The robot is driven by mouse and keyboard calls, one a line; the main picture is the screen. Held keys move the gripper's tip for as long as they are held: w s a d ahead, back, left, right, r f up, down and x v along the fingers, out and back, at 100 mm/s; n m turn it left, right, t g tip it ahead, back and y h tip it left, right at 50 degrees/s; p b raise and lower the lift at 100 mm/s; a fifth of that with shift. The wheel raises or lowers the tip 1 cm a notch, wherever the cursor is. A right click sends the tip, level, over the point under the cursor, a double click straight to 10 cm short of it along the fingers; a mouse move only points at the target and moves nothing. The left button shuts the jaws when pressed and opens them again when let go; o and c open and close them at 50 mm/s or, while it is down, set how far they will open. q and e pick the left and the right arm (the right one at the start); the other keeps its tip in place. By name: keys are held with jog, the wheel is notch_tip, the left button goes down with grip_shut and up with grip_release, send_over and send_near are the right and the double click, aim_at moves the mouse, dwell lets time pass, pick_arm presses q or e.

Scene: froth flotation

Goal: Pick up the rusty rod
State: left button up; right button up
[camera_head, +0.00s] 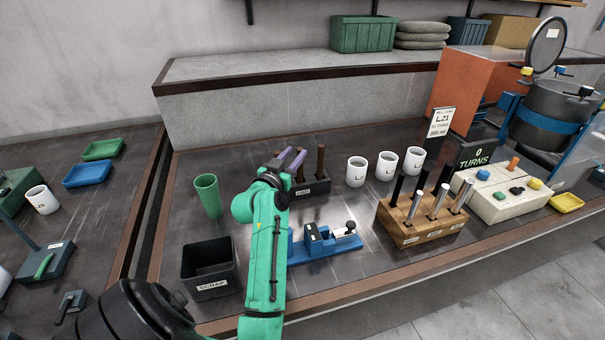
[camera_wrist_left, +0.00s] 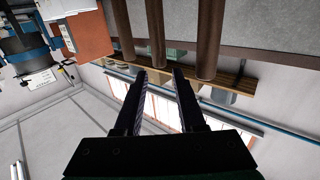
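Several brown, rust-coloured rods stand upright in a dark rack (camera_head: 318,187) in the middle of the bench. The right-hand rod (camera_head: 320,160) shows clearly in the head view; the others are partly behind my left gripper (camera_head: 294,153). In the left wrist view three rods hang from the top edge, including a middle rod (camera_wrist_left: 155,30) and a thicker-looking one (camera_wrist_left: 206,40). My left gripper (camera_wrist_left: 159,73) is open and empty. Its fingertips lie on either side of the middle rod's end in that view; I cannot tell if they surround it. My right gripper is not in view.
A green cup (camera_head: 207,196) and a black scrap bin (camera_head: 210,268) stand left of my arm. A blue fixture (camera_head: 330,243) sits just right of it. White cups (camera_head: 356,171) and a wooden block (camera_head: 420,226) with black and silver rods stand further right.

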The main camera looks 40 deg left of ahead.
aim_at(300, 172)
pick_arm(q)
notch_tip(300, 172, down, 5)
jog(key=p+x, duration=0.1)
jog(key=x, duration=0.6)
jog(key=shift+w+a+f+p, duration=0.15)
jog(key=shift+w+f+p, duration=0.1)
jog(key=shift+w+p, duration=0.1)
jog(key=shift+s, duration=0.15)
grip_shut()
jog(key=shift+r, duration=0.1)
dwell(0.5)
